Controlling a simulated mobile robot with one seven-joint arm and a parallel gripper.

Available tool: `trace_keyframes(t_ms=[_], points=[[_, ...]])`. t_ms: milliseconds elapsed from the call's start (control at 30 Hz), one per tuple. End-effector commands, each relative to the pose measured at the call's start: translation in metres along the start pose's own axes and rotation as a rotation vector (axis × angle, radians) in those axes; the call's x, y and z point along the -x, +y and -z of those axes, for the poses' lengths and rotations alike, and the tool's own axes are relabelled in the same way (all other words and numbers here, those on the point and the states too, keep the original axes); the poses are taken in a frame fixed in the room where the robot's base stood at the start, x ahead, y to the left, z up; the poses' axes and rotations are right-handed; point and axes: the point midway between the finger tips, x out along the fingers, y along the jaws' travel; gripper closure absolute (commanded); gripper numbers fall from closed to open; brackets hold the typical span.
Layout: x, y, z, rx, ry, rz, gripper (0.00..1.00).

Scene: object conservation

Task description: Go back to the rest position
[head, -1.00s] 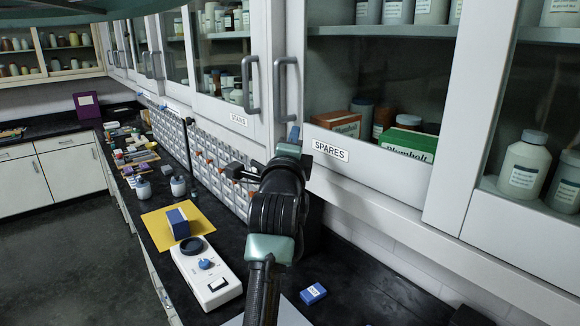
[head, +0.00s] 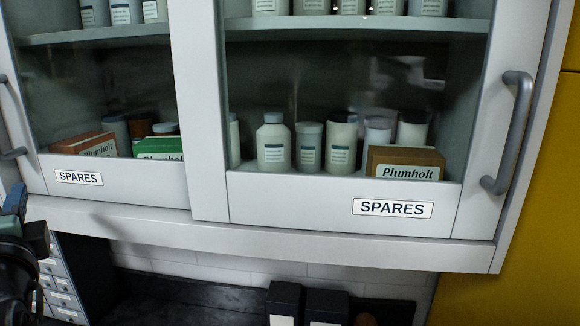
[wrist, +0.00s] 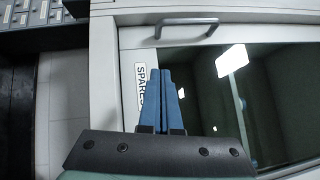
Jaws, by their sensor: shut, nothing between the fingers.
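My gripper (wrist: 162,72) shows in the wrist view with its two blue fingers together and nothing between them. It is in front of a white cabinet door with a glass pane and a SPARES label (wrist: 140,85). The fingers partly overlap the label in that view; I cannot tell whether they touch the door.
Wall cabinets with glass doors and SPARES labels (head: 392,208) fill the head view. Behind the glass stand white bottles (head: 273,143) and Plumholt boxes (head: 405,163). A grey handle (head: 508,132) sticks out at right. Black boxes (head: 284,303) stand on the dark counter below.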

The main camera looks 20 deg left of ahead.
Motion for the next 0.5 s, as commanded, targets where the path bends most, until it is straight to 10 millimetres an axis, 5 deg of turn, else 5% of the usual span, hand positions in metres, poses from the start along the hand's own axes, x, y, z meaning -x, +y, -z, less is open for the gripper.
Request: trace_keyframes(t_ms=[167,267,500], points=[[0.024,-0.04,0.07,0.233,0.132,0.09,1.0],[0.057,-0.078,0.127,0.471,0.269,0.148,1.0],[0.176,-0.171,0.233,1.121,0.685,0.167,1.0]])
